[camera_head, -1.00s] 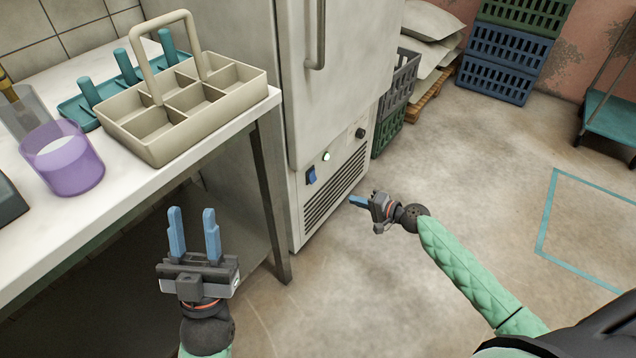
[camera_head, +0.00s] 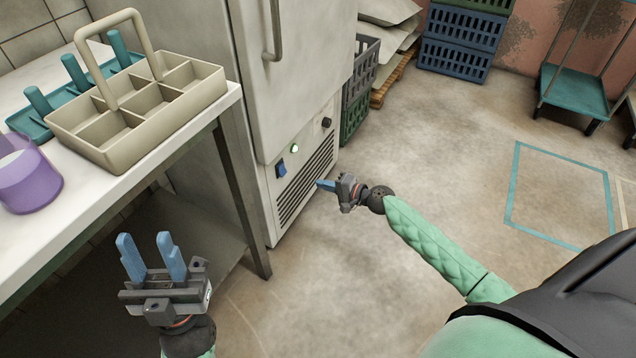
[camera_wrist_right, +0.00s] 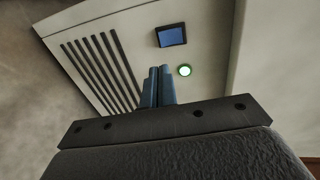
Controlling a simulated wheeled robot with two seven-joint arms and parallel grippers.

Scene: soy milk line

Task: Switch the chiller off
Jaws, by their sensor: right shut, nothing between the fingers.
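The chiller (camera_head: 300,75) is a tall pale cabinet beside the table. Its lower panel carries a blue rocker switch (camera_head: 281,170), a lit green lamp (camera_head: 294,148), a black knob (camera_head: 327,123) and a dark vent grille (camera_head: 307,178). In the right wrist view the switch (camera_wrist_right: 171,36) is above the fingertips, with the glowing lamp (camera_wrist_right: 184,70) just right of them. My right gripper (camera_head: 322,185) is shut and empty, in front of the grille, apart from the switch. My left gripper (camera_head: 151,258) is open and empty, below the table edge.
A table (camera_head: 190,128) at the left holds a beige divided carrier (camera_head: 150,115), a teal peg rack (camera_head: 30,122) and a purple cup (camera_head: 30,182). Stacked crates (camera_head: 455,50) and a teal cart (camera_head: 575,95) stand at the back. The floor (camera_head: 440,150) right of the chiller is clear.

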